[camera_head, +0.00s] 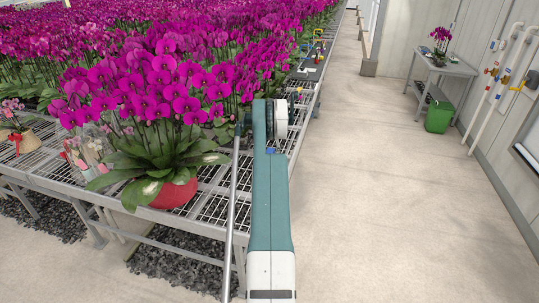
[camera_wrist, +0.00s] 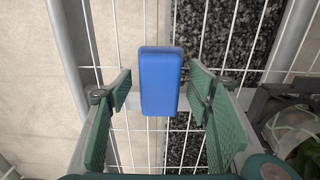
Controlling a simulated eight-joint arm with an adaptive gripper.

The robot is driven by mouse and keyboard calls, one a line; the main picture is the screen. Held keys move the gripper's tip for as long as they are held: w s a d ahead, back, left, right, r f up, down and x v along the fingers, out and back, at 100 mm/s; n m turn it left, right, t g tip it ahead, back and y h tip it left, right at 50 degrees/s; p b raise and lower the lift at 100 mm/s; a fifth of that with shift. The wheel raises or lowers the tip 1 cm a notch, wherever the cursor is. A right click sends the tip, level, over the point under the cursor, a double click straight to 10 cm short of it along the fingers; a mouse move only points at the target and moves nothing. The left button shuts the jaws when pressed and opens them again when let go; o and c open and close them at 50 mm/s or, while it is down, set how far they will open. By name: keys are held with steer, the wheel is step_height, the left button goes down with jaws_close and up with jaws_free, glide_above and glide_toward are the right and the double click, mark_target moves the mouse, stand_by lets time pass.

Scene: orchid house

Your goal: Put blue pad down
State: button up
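The blue pad (camera_wrist: 160,72) is a smooth, rounded rectangular block in the wrist view. It lies lengthwise over the white wire mesh of the bench (camera_wrist: 147,150) and appears to rest on it. My gripper (camera_wrist: 160,98) has its green ridged fingers spread on either side of the pad. A narrow gap shows between the pad and each fingertip, so the fingers look open and not pressing on it.
A large magenta orchid in a red pot (camera_head: 176,192) stands near the bench's front edge. A clear pot with leaves (camera_wrist: 292,128) is right of my gripper in the wrist view. The concrete aisle (camera_head: 400,200) is open. A green bin (camera_head: 439,116) stands by a side table (camera_head: 443,68).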

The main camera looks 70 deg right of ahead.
step_height(320, 180, up, 12)
steer(key=p, duration=0.1)
steer(key=shift+r, duration=0.15)
stand_by(0.7)
stand_by(0.5)
stand_by(0.4)
